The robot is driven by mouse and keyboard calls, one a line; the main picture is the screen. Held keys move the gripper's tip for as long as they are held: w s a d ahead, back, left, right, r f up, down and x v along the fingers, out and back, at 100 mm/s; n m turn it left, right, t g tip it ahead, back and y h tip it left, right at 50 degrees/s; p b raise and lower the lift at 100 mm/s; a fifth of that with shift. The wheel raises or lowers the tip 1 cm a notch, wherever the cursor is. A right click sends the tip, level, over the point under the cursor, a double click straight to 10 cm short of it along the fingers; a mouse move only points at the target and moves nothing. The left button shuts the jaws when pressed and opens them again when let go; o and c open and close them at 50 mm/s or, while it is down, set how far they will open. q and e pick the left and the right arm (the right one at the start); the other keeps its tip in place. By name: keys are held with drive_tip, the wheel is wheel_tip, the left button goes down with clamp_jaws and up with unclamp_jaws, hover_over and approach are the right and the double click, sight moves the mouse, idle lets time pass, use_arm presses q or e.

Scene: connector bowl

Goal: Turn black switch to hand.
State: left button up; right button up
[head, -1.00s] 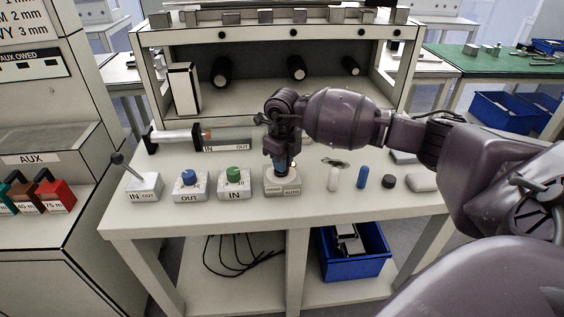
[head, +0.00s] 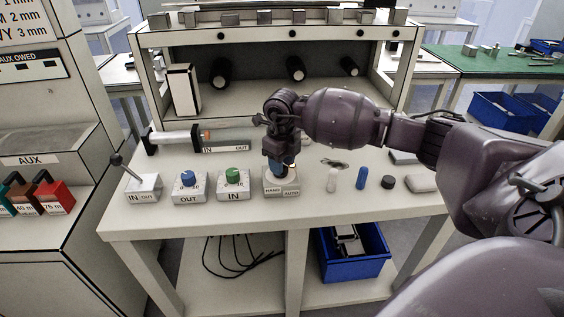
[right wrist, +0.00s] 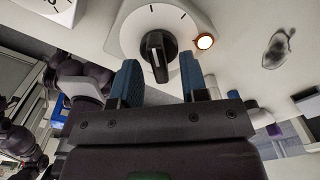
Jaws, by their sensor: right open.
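The black switch (right wrist: 157,58) is a knob with a pale line along its bar, on a white box (right wrist: 124,35). In the right wrist view its bar stands nearly upright in the picture, and tick marks show on the box face. In the head view the box (head: 283,189) carries HAND and AUTO labels at its front, HAND on the left; my gripper hides the knob there. My right gripper (right wrist: 160,64) is open, with one blue finger on each side of the knob and visible gaps. It points down over the box in the head view (head: 281,165). My left gripper is not in view.
A lit lamp (right wrist: 205,42) sits beside the knob. Left of the box stand a green-button IN box (head: 234,184), a blue-button OUT box (head: 189,186) and a lever box (head: 143,187). Small cylinders, including a blue one (head: 361,178), stand to the right.

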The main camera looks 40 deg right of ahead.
wheel_tip(320, 180, up, 11)
drive_tip(key=p, duration=0.1)
idle(0.3)
drive_tip(key=shift+f, duration=0.1)
idle(0.3)
